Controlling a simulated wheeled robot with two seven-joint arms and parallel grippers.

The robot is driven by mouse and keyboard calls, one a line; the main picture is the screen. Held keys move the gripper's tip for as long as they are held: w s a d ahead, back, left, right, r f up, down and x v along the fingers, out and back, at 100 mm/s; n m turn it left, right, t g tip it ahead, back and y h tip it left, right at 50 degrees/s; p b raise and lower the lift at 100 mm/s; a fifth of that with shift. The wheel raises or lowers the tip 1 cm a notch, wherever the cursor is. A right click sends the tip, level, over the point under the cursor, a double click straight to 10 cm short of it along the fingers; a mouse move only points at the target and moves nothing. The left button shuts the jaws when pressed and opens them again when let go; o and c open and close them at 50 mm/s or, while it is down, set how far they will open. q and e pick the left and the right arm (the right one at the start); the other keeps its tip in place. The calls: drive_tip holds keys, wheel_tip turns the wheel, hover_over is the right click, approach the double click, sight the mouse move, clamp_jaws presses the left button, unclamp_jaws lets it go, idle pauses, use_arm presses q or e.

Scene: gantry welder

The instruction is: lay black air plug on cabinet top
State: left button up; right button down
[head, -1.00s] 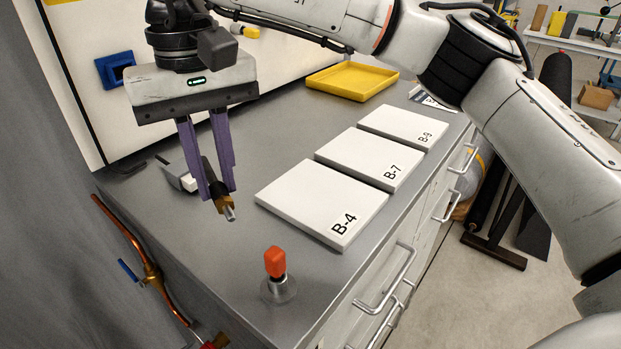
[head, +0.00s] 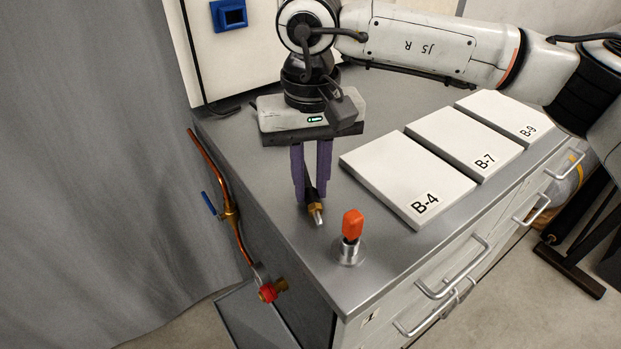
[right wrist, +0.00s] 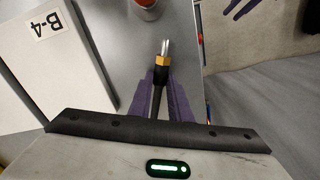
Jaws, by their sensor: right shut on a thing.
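The black air plug (head: 314,208) has a dark body, a brass collar and a silver tip. My right gripper (head: 313,192) is shut on it, its purple fingers pointing down over the grey cabinet top (head: 290,232). In the right wrist view the plug (right wrist: 161,68) sticks out between the fingers (right wrist: 160,95), tip outward. In the head view the plug is tilted, tip toward the viewer; whether it touches the top I cannot tell.
An orange-capped metal fitting (head: 351,238) stands near the cabinet's front corner, right of the plug. White plates marked B-4 (head: 400,175), B-7 (head: 464,141) and B-9 (head: 510,115) lie behind. A copper pipe with a red fitting (head: 268,291) runs along the left side.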

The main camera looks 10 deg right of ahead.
sight(310, 190)
drive_tip(key=shift+f, duration=0.2)
drive_tip(key=c, duration=1.6)
unclamp_jaws()
drive_tip(key=shift+c, duration=0.2)
drive_tip(key=shift+r, duration=0.1)
wheel_tip(310, 190, up, 12)
drive_tip(key=shift+r+b, duration=0.15)
drive_tip(key=shift+b, duration=0.15)
